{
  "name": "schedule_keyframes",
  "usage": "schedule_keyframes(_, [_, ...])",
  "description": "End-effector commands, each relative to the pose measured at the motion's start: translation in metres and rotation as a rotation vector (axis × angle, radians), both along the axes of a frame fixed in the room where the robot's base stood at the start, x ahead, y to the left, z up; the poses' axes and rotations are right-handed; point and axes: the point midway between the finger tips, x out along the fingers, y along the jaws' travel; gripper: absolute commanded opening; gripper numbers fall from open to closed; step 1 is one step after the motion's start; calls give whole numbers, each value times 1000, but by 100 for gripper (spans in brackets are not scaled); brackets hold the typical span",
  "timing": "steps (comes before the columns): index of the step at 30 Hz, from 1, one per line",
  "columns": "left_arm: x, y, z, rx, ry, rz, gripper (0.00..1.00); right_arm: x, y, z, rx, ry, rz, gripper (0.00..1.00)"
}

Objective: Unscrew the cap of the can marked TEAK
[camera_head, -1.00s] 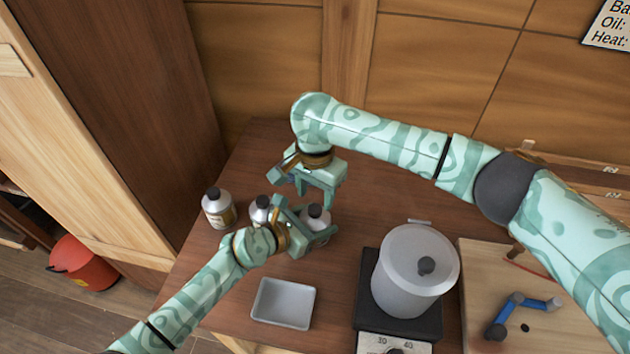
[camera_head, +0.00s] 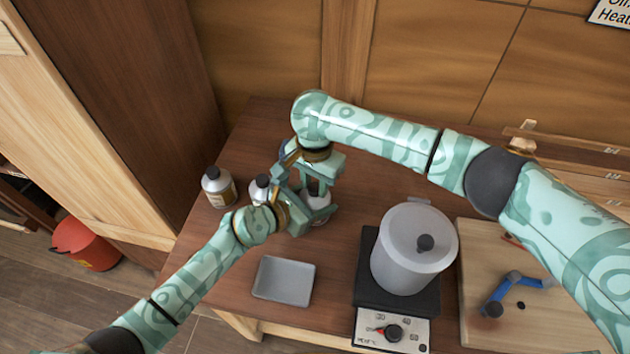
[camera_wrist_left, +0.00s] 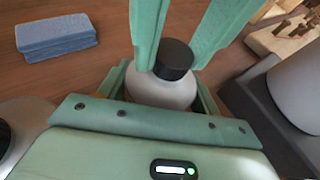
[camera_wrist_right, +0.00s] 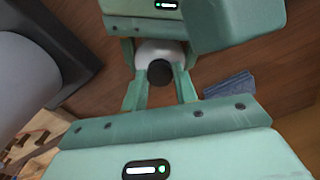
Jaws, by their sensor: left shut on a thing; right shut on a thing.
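A pale silver can (camera_wrist_left: 163,92) with a black screw cap (camera_wrist_left: 172,58) stands upright between my grippers. Its label is turned away or hidden, so I cannot read a name on it. My left gripper (camera_head: 316,212) is shut on the can's body from the side. My right gripper (camera_head: 318,188) comes down from above and is shut on the black cap, with a finger on each side. The cap also shows in the right wrist view (camera_wrist_right: 160,73). In the head view the grippers hide most of this can.
Two more black-capped cans stand to the left, one clear (camera_head: 218,187) and one partly behind my left gripper (camera_head: 260,189). A grey tray (camera_head: 284,281) lies in front. A lidded pot (camera_head: 412,250) on a hot plate stands to the right. A blue block (camera_wrist_left: 57,36) lies behind.

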Motion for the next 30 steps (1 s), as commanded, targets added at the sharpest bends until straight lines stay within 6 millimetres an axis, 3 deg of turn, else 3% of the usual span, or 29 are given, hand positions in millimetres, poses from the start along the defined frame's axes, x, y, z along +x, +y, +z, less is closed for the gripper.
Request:
schedule_keyframes(6, [0, 0, -1, 1, 2, -1, 0, 0, 0, 0, 0, 0, 259, 1])
schedule_keyframes(14, [0, 0, -1, 1, 2, -1, 0, 0, 0, 0, 0, 0, 278, 1])
schedule_keyframes(15, [0, 0, -1, 1, 2, -1, 0, 0, 0, 0, 0, 0, 277, 37])
schedule_keyframes(17, [0, 0, -1, 1, 2, -1, 0, 0, 0, 0, 0, 0, 277, 50])
schedule_keyframes(25, [0, 0, -1, 1, 2, -1, 0, 0, 0, 1, 0, 0, 276, 50])
schedule_keyframes(30, [0, 0, -1, 1, 2, -1, 0, 1, 0, 23, 2, -3, 277, 50])
